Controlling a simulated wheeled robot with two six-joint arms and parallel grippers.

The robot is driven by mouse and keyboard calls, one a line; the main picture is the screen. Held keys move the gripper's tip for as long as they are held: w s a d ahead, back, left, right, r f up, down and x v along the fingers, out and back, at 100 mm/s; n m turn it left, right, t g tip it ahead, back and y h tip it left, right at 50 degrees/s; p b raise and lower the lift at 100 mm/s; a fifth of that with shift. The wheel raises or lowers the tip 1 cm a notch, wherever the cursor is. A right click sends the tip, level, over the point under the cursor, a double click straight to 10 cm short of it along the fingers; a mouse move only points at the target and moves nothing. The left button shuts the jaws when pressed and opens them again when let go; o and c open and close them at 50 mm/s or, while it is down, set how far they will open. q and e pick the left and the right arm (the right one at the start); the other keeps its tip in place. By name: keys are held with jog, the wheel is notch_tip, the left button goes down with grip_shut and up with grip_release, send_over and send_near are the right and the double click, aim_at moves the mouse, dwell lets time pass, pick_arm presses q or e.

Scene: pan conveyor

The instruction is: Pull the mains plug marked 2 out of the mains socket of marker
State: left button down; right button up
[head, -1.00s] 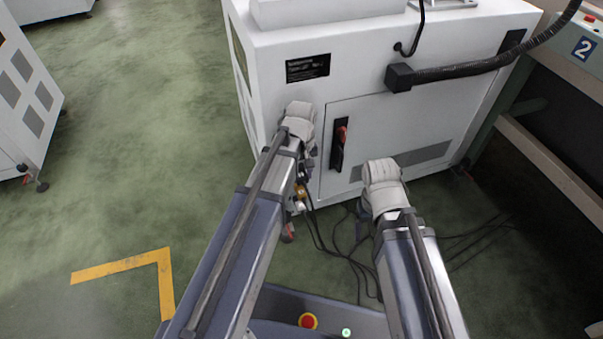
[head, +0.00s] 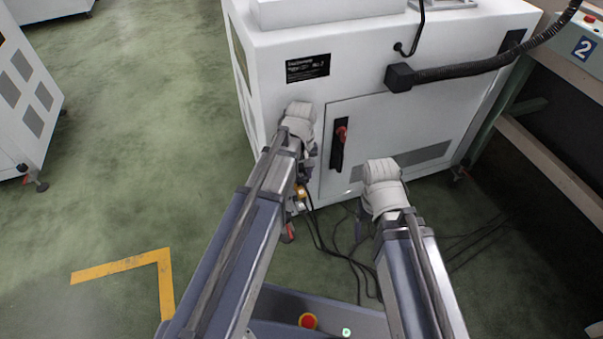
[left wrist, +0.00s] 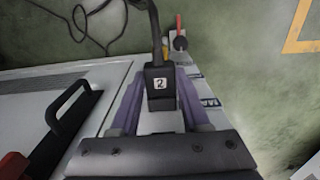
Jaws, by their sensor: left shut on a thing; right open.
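The black mains plug marked 2 (left wrist: 160,92) shows in the left wrist view, its white label facing the camera and its dark cable running away at the top. My left gripper (left wrist: 160,84) is shut on it, one finger on each side. In the head view my left gripper (head: 303,172) is low beside the front left of the white machine (head: 385,75), mostly hidden by its own arm. The mains socket is hidden, so I cannot tell how deep the plug sits. My right gripper (head: 361,220) is open, low in front of the machine and partly hidden by its arm.
Black cables (head: 335,255) lie on the green floor below the grippers. A red-and-black switch handle (head: 340,145) stands out from the machine's door.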

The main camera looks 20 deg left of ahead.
pick_arm(q)
jog(key=shift+s, duration=0.15)
jog(key=shift+s+d, duration=0.5)
jog(key=shift+s, duration=0.2)
jog(key=shift+s+d, duration=0.5)
jog(key=shift+s, duration=0.15)
jog(key=shift+r, duration=0.1)
notch_tip(320, 180, up, 7)
jog(key=p, duration=0.7)
jog(key=shift+r+p, duration=0.2)
jog(key=shift+p, duration=0.1)
